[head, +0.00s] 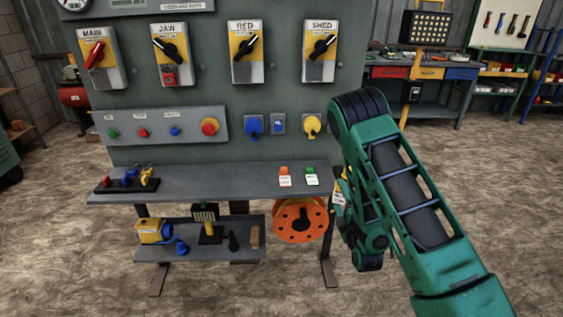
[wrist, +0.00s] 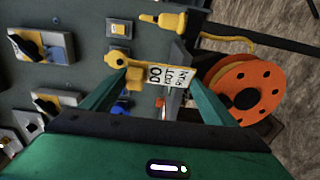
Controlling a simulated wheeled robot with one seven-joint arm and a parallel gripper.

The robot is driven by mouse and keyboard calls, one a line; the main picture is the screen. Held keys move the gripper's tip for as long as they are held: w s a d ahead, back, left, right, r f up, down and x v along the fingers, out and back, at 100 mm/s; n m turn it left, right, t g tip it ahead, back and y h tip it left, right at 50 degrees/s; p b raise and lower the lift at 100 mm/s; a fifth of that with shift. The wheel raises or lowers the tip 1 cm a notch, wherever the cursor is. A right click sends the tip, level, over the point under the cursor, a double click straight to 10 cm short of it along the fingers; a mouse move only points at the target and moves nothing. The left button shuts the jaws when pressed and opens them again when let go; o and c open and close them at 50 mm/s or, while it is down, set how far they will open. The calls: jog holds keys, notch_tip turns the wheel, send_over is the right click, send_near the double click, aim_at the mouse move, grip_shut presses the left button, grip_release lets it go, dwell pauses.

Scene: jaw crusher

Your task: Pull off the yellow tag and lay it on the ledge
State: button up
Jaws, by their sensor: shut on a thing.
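The yellow tag (wrist: 165,75) has a white label with black letters; "DO" is readable. In the wrist view it lies across the gap between the two fingers of my gripper (wrist: 160,84), which is shut on it. In the head view, part of the tag (head: 339,193) shows beside my gripper near the right end of the grey ledge (head: 215,184). My arm hides much of the fingers there. The yellow round fitting (head: 312,126) is on the panel above the ledge. In the wrist view the tag's upper end overlaps this fitting (wrist: 118,58); I cannot tell whether they touch.
An orange and a green piece with white labels (head: 285,177) stand on the ledge, and a small rack (head: 126,180) at its left. The middle of the ledge is clear. An orange reel (head: 300,220) hangs below. Switches line the panel.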

jog(key=shift+w, duration=0.2)
jog(key=shift+d, duration=0.1)
jog(key=shift+w, duration=0.1)
jog(key=shift+w+a+f, duration=0.2)
jog(key=shift+w+a+f+m+g+y, duration=0.15)
jog(key=shift+a+f+g, duration=0.35)
jog(key=shift+a, duration=0.3)
jog(key=shift+w+a+f+m+g+y, duration=0.1)
jog(key=shift+w+a+f+m+g, duration=0.15)
jog(key=shift+a+g, duration=0.4)
jog(key=shift+w+a+f+m+g+y, duration=0.15)
jog(key=shift+a+f+g, duration=0.3)
jog(key=shift+a, duration=0.45)
jog(key=shift+r, duration=0.1)
jog(key=shift+s+a+f, duration=0.1)
jog(key=shift+a+f, duration=0.1)
jog(key=shift+a, duration=0.05)
